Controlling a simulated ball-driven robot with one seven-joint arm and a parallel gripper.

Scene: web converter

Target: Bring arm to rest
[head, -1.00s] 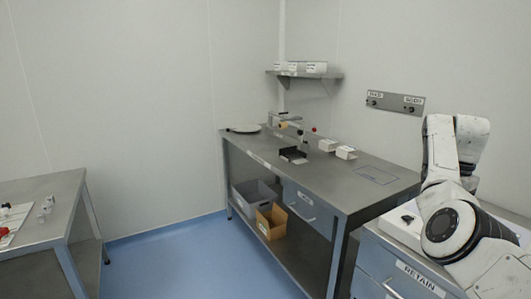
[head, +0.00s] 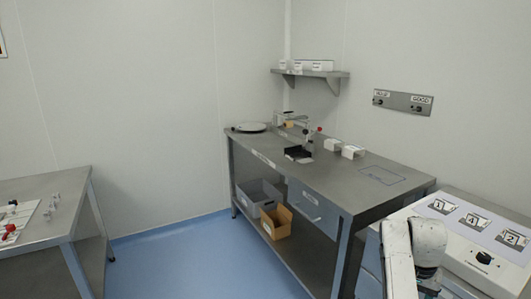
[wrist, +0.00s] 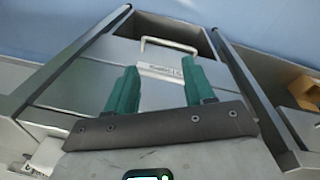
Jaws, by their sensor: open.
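My gripper (wrist: 160,88) shows in the wrist view with its two green fingers spread apart. It is open, with nothing between the fingers. Beyond it is a grey drawer front with a pale handle (wrist: 170,45) and a small label. In the head view my white arm is low at the bottom right, in front of the bench with the numbered panel (head: 474,228). The gripper itself is hidden from the head view.
A steel bench (head: 335,186) stands along the wall with a grey bin (head: 257,192) and a cardboard box (head: 277,222) on its lower shelf. Another table (head: 50,186) is at the left. Blue floor (head: 190,265) is clear between them.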

